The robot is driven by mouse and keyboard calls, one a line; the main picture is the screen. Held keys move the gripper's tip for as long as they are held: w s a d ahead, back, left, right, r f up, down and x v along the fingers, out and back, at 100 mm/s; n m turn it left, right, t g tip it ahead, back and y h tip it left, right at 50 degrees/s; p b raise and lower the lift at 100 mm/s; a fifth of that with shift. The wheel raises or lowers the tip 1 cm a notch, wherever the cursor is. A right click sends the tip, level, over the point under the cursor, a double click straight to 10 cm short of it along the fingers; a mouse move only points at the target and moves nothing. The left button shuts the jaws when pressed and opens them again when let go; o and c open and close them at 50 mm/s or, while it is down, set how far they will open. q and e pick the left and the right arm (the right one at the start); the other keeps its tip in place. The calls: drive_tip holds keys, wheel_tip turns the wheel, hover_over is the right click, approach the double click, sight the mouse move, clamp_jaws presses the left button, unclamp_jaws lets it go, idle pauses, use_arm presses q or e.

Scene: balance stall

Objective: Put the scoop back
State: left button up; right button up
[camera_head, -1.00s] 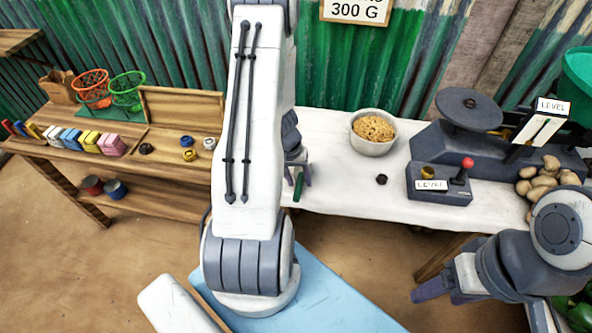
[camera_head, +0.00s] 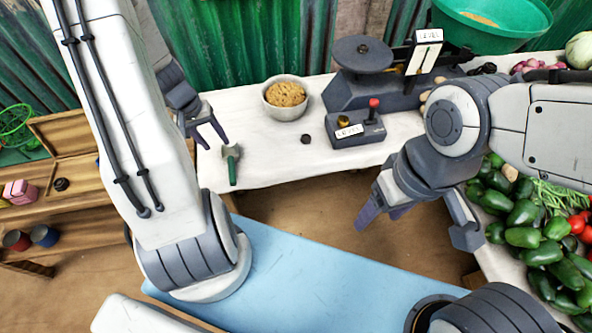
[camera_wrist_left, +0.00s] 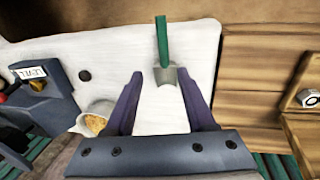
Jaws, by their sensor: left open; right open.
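The scoop (camera_head: 232,165) has a green handle and a grey head. It lies on the white tabletop near the front edge, handle toward that edge. My left gripper (camera_head: 206,138) is open and empty, just behind and left of the scoop head. In the left wrist view the scoop's green handle (camera_wrist_left: 162,42) points away, and its head sits just past my left fingertips (camera_wrist_left: 160,84), nearer the right-hand finger. Whether they touch is unclear. My right gripper (camera_head: 384,214) is open and empty, in front of the table, left of the vegetables.
A bowl of grain (camera_head: 285,114) and a small dark weight (camera_head: 305,139) stand on the white table. The balance (camera_head: 364,90) and a control box with a red lever (camera_head: 366,130) are right of them. A green basin (camera_head: 530,28) is at the back right.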

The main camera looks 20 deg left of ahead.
use_arm(q)
drive_tip(key=d+r+m+g, duration=0.1)
drive_tip(key=d+r+m, duration=0.35)
drive_tip(key=d, duration=0.65)
drive_tip(key=d+r+m, duration=0.3)
drive_tip(key=d+r, duration=0.3)
drive_tip(key=d, duration=0.6)
drive_tip(key=s+d+r+m, duration=0.2)
drive_tip(key=s+d+m, duration=0.1)
drive_tip(key=s, duration=0.4)
drive_tip(key=s+d+r+m, duration=0.3)
drive_tip(key=s+d, duration=0.3)
drive_tip(key=s, duration=0.1)
drive_tip(key=shift+s+r+y, duration=0.25)
drive_tip(key=shift+y, duration=0.15)
